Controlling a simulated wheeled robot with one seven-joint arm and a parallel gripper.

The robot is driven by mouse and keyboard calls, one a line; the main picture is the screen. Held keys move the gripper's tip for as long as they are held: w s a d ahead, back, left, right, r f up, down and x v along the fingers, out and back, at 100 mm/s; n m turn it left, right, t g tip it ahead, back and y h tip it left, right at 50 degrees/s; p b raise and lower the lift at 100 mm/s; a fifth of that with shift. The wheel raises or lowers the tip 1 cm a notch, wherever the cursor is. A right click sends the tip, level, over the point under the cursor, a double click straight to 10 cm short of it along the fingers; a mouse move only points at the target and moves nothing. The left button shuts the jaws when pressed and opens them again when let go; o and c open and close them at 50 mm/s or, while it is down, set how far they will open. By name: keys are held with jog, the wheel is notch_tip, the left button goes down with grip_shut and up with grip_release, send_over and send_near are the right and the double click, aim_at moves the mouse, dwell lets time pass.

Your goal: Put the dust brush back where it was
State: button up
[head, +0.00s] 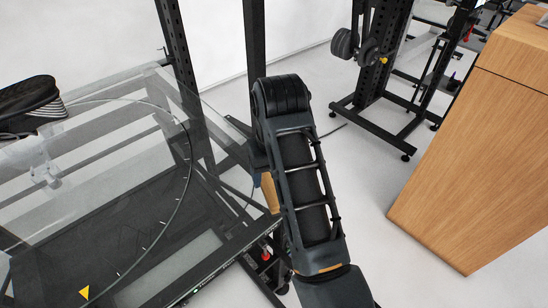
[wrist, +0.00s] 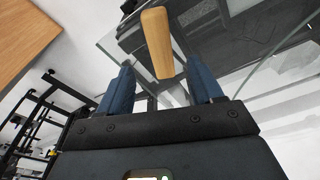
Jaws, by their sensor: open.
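The dust brush shows as a light wooden handle (wrist: 157,42) in the wrist view, ahead of my gripper (wrist: 160,62). Its near end lies in line with the gap between my two blue fingers, with space on both sides. My gripper is open; I see no finger touching the handle. In the head view part of the wooden handle (head: 269,193) shows just left of my arm, near the glass edge. My arm hides most of my gripper there. The bristles are not clearly visible, and I cannot tell what the brush rests on.
A clear glass turntable structure (head: 110,112) on a black frame (head: 205,277) fills the left. A black shoe-like object (head: 28,97) sits on it. A wooden cabinet (head: 480,170) stands at right. A dark rack with weights (head: 372,85) stands behind. White floor between them is open.

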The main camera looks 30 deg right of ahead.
aim_at(274, 197)
jog(key=shift+s+a+r, duration=0.15)
jog(key=shift+r, duration=0.05)
jog(key=shift+w+r, duration=0.25)
jog(key=shift+r, duration=0.5)
jog(key=shift+s+r, duration=0.3)
jog(key=shift+r, duration=0.5)
jog(key=shift+s+r, duration=0.3)
jog(key=shift+r, duration=0.45)
